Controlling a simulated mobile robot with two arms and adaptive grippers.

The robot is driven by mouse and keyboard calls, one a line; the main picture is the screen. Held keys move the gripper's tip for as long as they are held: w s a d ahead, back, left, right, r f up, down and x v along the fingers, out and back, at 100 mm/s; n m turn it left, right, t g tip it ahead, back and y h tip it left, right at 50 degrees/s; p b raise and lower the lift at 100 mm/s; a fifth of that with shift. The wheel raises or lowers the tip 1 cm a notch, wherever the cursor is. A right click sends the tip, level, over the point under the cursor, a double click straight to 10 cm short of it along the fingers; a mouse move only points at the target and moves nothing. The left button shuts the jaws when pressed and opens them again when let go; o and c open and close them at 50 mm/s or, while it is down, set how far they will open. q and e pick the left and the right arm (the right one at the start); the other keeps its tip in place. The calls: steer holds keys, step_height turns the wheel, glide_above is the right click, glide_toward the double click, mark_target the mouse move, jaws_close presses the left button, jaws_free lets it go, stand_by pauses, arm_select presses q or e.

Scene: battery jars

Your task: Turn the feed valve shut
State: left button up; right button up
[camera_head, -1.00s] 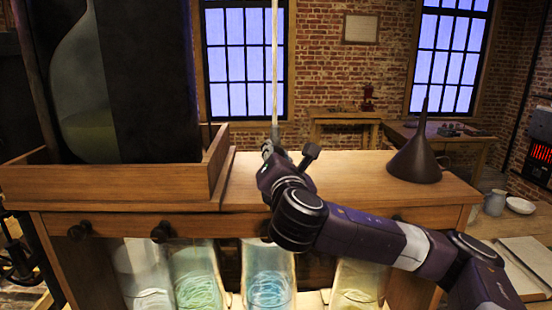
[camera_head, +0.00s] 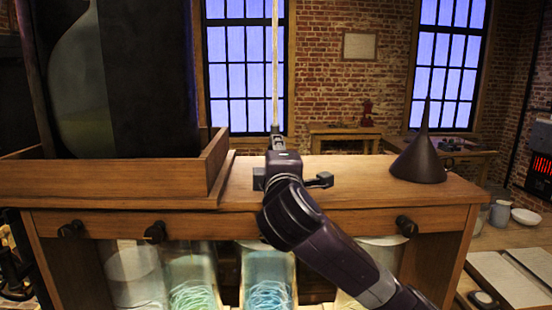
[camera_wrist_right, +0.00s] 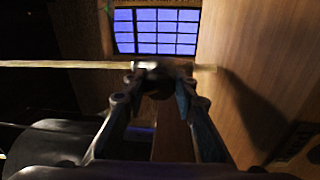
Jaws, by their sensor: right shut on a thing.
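A pale upright tube (camera_head: 275,60) comes down from above to the bench, in front of the left window. The feed valve seems to be the small dark fitting at its foot; my wrist hides it in the head view. In the right wrist view a dark piece (camera_wrist_right: 157,82) lies between my fingertips, and the tube (camera_wrist_right: 65,64) runs across beside it. My right gripper (camera_wrist_right: 157,86) is shut on this piece, its two fingers on either side. In the head view my right gripper (camera_head: 276,146) is at the tube's foot, just above the bench top. My left gripper is out of view.
The wooden bench (camera_head: 350,190) has dark knobs (camera_head: 155,232) on its front. Glass jars (camera_head: 268,275) with coloured coils stand below. A dark funnel (camera_head: 420,158) stands at the right. A wooden tray (camera_head: 215,160) with a large glass vessel (camera_head: 82,90) stands left.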

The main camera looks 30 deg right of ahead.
steer(key=m+b, duration=0.1)
steer(key=m, duration=0.4)
steer(key=shift+f, duration=0.15)
steer(key=shift+h, duration=0.3)
stand_by(0.3)
steer(key=o, duration=1.2)
steer(key=shift+c, duration=0.2)
steer(key=r+v, duration=0.1)
steer(key=v, duration=1.1)
steer(key=shift+f, duration=0.35)
